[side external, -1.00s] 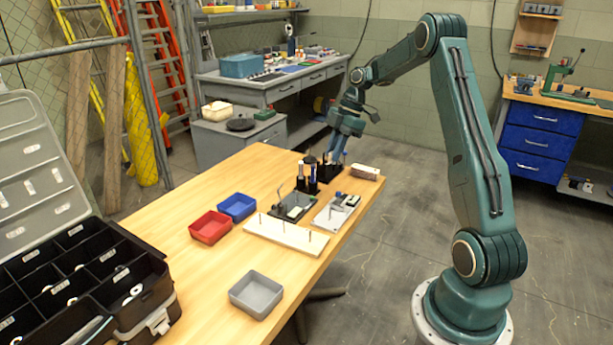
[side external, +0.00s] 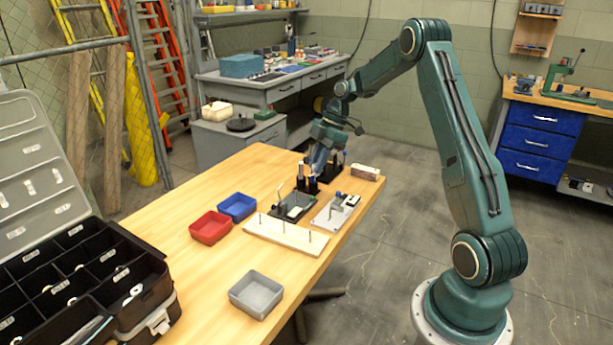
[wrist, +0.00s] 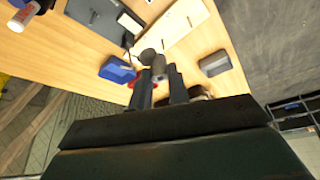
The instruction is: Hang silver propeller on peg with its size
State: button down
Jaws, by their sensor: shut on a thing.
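My gripper (side external: 317,172) is over the far part of the wooden table, at the black tool holders. In the wrist view my gripper (wrist: 160,84) is shut on a small grey, rounded-bladed piece that looks like the silver propeller (wrist: 149,56). The fingers hide part of it, and its size is hard to judge. In the side view I cannot make it out. The pale peg board (side external: 285,236) lies nearer the camera with several thin upright pegs, apart from my gripper. The pale board also shows in the wrist view (wrist: 182,20).
A red tray (side external: 210,228), a blue tray (side external: 237,208) and a grey tray (side external: 256,294) stand on the table. A dark plate (side external: 291,207) and a light plate (side external: 334,213) with parts lie behind the board. An open black case (side external: 158,290) stands left. The front table surface is mostly clear.

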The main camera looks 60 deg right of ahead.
jog(key=w+a+f, duration=0.5)
jog(key=a+f, duration=0.2)
jog(key=a, duration=0.2)
jog(key=shift+f, duration=0.15)
jog(key=shift+a+f, duration=0.1)
jog(key=shift+f, duration=1.85)
jog(key=shift+f, duration=2.65)
dwell(1.7)
jog(key=c, duration=1.3)
grip_release()
jog(key=shift+o, duration=0.2)
jog(key=shift+r, duration=0.1)
